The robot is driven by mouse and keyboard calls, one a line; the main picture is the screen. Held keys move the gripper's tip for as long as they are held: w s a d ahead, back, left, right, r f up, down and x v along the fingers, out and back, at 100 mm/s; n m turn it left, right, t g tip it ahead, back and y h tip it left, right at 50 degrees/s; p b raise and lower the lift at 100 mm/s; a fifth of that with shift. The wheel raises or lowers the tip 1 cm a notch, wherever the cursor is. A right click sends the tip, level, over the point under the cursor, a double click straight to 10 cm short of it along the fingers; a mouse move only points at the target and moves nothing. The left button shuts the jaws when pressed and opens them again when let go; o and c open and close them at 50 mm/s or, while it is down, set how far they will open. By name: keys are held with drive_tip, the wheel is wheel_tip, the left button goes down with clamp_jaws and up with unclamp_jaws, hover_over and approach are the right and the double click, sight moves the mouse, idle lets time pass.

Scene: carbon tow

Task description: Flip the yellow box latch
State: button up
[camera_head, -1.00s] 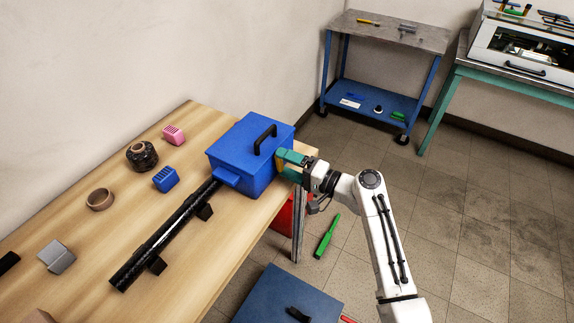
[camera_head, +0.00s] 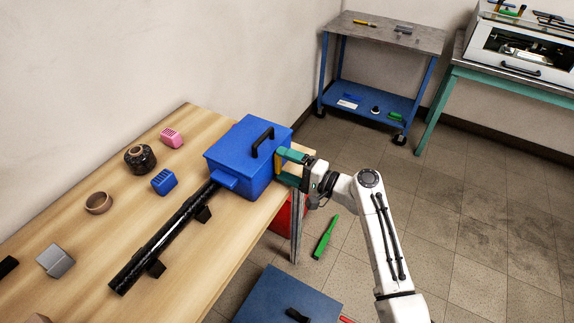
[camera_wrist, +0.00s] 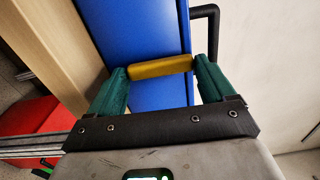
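A blue box (camera_head: 240,165) with a black handle (camera_head: 262,142) on its lid stands at the far right end of the wooden table. The lid looks closed. The yellow latch (camera_wrist: 160,67) is on the side of the box facing my arm; in the head view the latch (camera_head: 278,169) is partly hidden by the fingers. My gripper (camera_wrist: 160,72) has green fingers set wide apart, one at each end of the latch. I cannot tell whether they touch it. In the head view my gripper (camera_head: 284,167) is level with the box's side.
A black tube (camera_head: 165,238) lies on supports along the wooden table (camera_head: 225,245), running up to the box. Small blocks and rolls lie to the left. A red container (camera_head: 290,215) is below the table edge, and a green tool (camera_head: 325,237) is on the floor.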

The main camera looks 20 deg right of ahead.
drive_tip(key=shift+o, duration=1.4)
drive_tip(key=b+v, duration=0.1)
drive_tip(key=v, duration=0.9)
drive_tip(key=shift+s+d+b, duration=0.2)
drive_tip(key=shift+s+b, duration=0.1)
drive_tip(key=shift+s, duration=0.05)
drive_tip(key=shift+f, duration=0.1)
drive_tip(key=s+a+f+n+g+h, duration=0.2)
drive_tip(key=s+a+f+n+g, duration=0.15)
drive_tip(key=s+f, duration=0.25)
drive_tip(key=s+a+f+n+g+h, duration=0.1)
drive_tip(key=s+a+f+n+g, duration=0.3)
drive_tip(key=s, duration=0.3)
drive_tip(key=s+d+n+g+h, duration=0.1)
drive_tip(key=s+d+g+h, duration=0.2)
drive_tip(key=s, duration=0.6)
drive_tip(key=s+d+f+n+g+h, duration=0.1)
drive_tip(key=s+d+n+g+h, duration=0.1)
drive_tip(key=s, duration=0.7)
drive_tip(key=d+g+h, duration=0.1)
drive_tip(key=h, duration=0.1)
drive_tip(key=shift+s+h, duration=0.35)
drive_tip(key=shift+h, duration=0.05)
